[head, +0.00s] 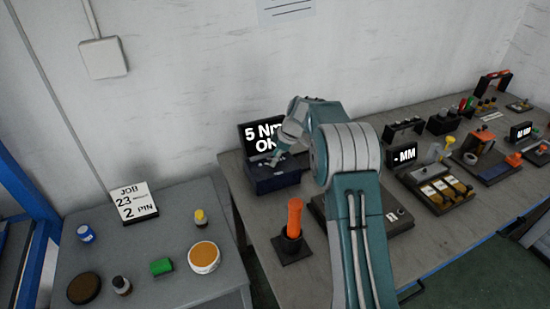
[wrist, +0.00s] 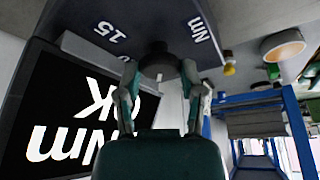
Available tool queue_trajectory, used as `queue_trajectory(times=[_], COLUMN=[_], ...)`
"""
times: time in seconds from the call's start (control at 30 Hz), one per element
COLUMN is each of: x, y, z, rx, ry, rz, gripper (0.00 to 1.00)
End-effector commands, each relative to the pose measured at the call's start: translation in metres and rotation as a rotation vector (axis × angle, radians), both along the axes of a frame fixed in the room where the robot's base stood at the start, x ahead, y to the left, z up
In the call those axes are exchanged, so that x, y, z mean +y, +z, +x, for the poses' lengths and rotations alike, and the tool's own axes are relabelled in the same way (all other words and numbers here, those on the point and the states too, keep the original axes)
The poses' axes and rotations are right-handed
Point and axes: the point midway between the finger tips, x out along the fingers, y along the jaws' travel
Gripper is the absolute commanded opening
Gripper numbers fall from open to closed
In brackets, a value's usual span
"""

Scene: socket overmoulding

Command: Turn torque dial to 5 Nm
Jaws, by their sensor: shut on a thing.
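The torque unit (head: 278,181) is a dark blue box at the left end of the long bench. Its black display (head: 252,136) reads "5 Nm" with "OK" beneath, partly covered by my arm in the head view. In the wrist view the display (wrist: 60,110) shows upside down. The torque dial (wrist: 157,60) is a dark round knob on the unit's face, with "15" and "Nm" printed near it. My gripper (wrist: 160,72) is shut on the dial, one finger on each side. In the head view my gripper (head: 270,165) reaches down to the unit, and the dial is hidden.
An orange-handled tool (head: 294,218) stands upright in a black base in front of the unit. A grey side table (head: 165,282) at left holds a "JOB 23 2 PIN" sign (head: 134,203) and several small containers. More fixtures crowd the bench at right.

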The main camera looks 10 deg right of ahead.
Motion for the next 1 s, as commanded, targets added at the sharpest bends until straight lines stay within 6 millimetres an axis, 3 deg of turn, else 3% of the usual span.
queue_trajectory(times=[0.33,0.87,0.9,0.97,1.0], x=[-0.0007,-0.0010,-0.0010,-0.0009,-0.0009], y=[-0.0044,-0.0049,-0.0049,-0.0049,-0.0044], z=[0.0003,0.0001,0.0001,0.0001,0.0001], rx=[0.004,0.005,0.005,0.005,0.004], ry=[0.140,0.165,0.165,0.165,0.165], rz=[-0.002,-0.002,-0.002,-0.002,-0.003], gripper=[0.03,0.03,0.55,0.82,0.85])
